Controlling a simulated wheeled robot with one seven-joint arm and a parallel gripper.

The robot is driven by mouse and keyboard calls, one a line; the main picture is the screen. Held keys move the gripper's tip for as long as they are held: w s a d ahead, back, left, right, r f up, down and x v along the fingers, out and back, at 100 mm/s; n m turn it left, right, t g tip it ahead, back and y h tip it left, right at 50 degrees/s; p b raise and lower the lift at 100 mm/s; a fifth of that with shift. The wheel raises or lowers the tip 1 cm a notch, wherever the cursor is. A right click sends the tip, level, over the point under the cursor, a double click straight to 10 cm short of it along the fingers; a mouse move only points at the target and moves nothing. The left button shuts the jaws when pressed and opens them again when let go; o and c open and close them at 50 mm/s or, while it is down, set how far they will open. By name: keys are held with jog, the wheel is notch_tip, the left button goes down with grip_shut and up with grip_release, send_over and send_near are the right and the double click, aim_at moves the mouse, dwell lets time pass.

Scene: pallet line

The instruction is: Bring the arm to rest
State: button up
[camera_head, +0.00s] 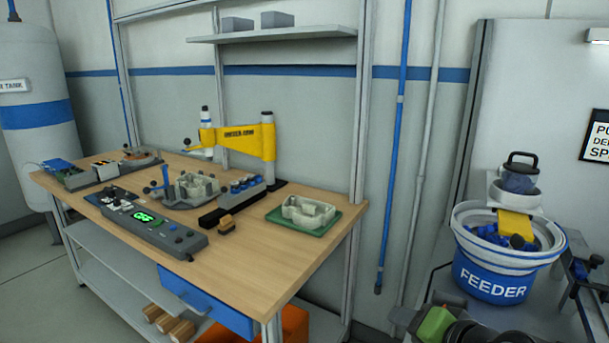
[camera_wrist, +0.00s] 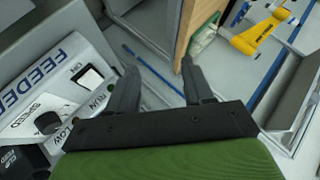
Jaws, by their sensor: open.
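My gripper (camera_wrist: 158,90) shows in the wrist view with its two dark fingers spread apart. It is open and nothing is between the fingers. A feeder control panel (camera_wrist: 45,85) with a switch and knobs lies to the left of the fingers in that view. In the head view part of my arm (camera_head: 440,322), green and black, shows at the lower right, in front of the feeder stand. The gripper's fingers cannot be made out there.
A blue and white feeder bowl (camera_head: 492,280) holds blue parts, with a lidded container (camera_head: 520,178) above it. A wooden workbench (camera_head: 290,262) at left carries a yellow arm (camera_head: 240,138), a control box (camera_head: 150,228) and a green tray (camera_head: 303,216). Floor shows at far left.

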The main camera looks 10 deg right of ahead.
jog(key=s+a+f+n+g+h, duration=0.1)
jog(key=s+a+n+g, duration=0.3)
jog(key=s, duration=0.4)
jog(key=s+a+f+n+g+h, duration=0.1)
jog(key=s+a+n, duration=0.4)
jog(key=s, duration=0.3)
notch_tip(320, 180, up, 14)
jog(key=p, duration=1.4)
jog(key=shift+w+f, duration=0.2)
jog(key=shift+w, duration=0.1)
jog(key=shift+d+f, duration=0.1)
jog(key=shift+d, duration=0.05)
